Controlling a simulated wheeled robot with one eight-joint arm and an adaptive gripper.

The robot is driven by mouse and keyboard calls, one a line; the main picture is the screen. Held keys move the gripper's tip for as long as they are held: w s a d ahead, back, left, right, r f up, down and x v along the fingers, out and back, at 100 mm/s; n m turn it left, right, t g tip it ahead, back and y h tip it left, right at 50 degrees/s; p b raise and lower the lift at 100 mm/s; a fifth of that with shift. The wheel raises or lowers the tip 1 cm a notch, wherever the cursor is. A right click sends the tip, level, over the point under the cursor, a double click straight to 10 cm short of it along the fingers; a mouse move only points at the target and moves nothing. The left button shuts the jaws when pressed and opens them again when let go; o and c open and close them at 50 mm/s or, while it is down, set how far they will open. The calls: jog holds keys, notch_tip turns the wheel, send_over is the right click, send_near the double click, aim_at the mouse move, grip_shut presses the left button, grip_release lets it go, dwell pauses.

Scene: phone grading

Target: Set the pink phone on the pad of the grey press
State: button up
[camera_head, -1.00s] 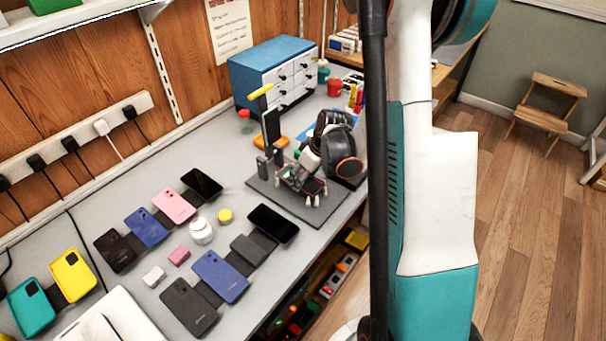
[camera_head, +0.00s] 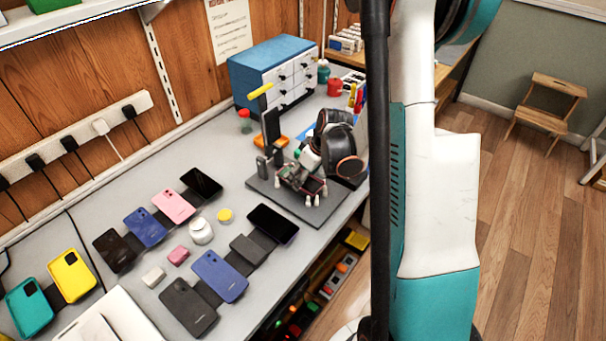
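The pink phone (camera_head: 173,204) lies flat, back up, in the rear row of phones on the grey workbench, between a blue phone and a black one. The grey press has a dark flat base (camera_head: 324,209), a dark upright column (camera_head: 271,130) and a yellow handle (camera_head: 261,90). My gripper (camera_head: 308,194) is low over the press base, in front of the column and well to the right of the pink phone. Its pale fingertips show, but whether they are open or shut is too small to tell. My gripper and wrist hide part of the press, and I cannot make out its pad.
Other phones lie around: a blue one (camera_head: 147,227), a black one (camera_head: 203,182), and a front row including another blue one (camera_head: 220,275). A white round jar (camera_head: 201,231) and a yellow disc (camera_head: 225,215) sit between the rows. A blue drawer cabinet (camera_head: 262,62) stands behind the press.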

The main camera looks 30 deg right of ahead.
jog(key=shift+f+b, duration=0.45)
jog(key=shift+b, duration=0.2)
dwell(1.2)
dwell(0.3)
jog(key=o, duration=1.3)
jog(key=o, duration=0.4)
jog(key=shift+o, duration=0.2)
jog(key=shift+r+p, duration=0.45)
jog(key=shift+r, duration=0.35)
jog(key=shift+r+p, duration=2.15)
jog(key=shift+r, duration=1.2)
